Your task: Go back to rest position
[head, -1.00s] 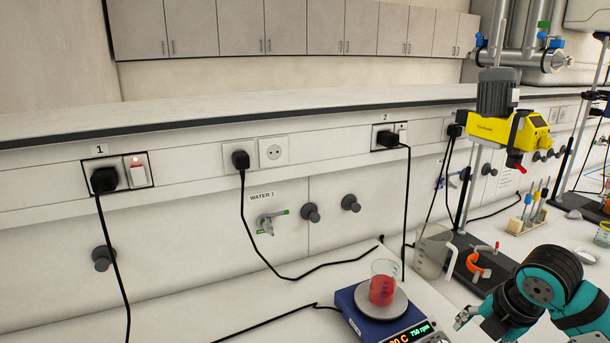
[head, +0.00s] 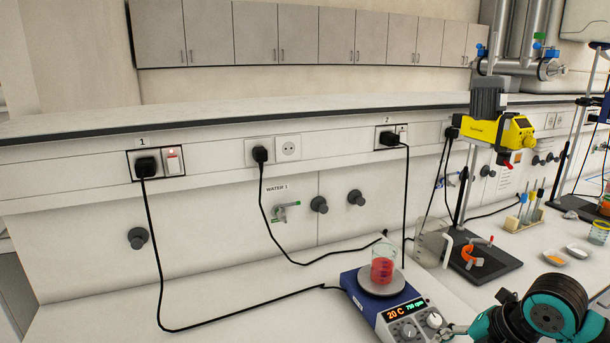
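My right arm shows at the lower right of the head view. Its gripper (head: 458,331) is partly visible at the bottom edge, close to the front knobs of the hotplate stirrer; I cannot tell whether it is open or shut. My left gripper is not in view. The blue and white hotplate stirrer (head: 362,297) stands on the bench, its display lit with "20 C" and "750 rpm". A glass beaker with red liquid (head: 382,270) stands upright on its round plate, apart from my gripper.
A clear jug (head: 430,247) stands right of the hotplate, beside a dark stand base (head: 490,268) carrying a yellow overhead stirrer (head: 497,131). Small dishes (head: 553,257) and a tube rack (head: 524,218) are farther right. Black cables cross the bench. The bench left of the hotplate is mostly clear.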

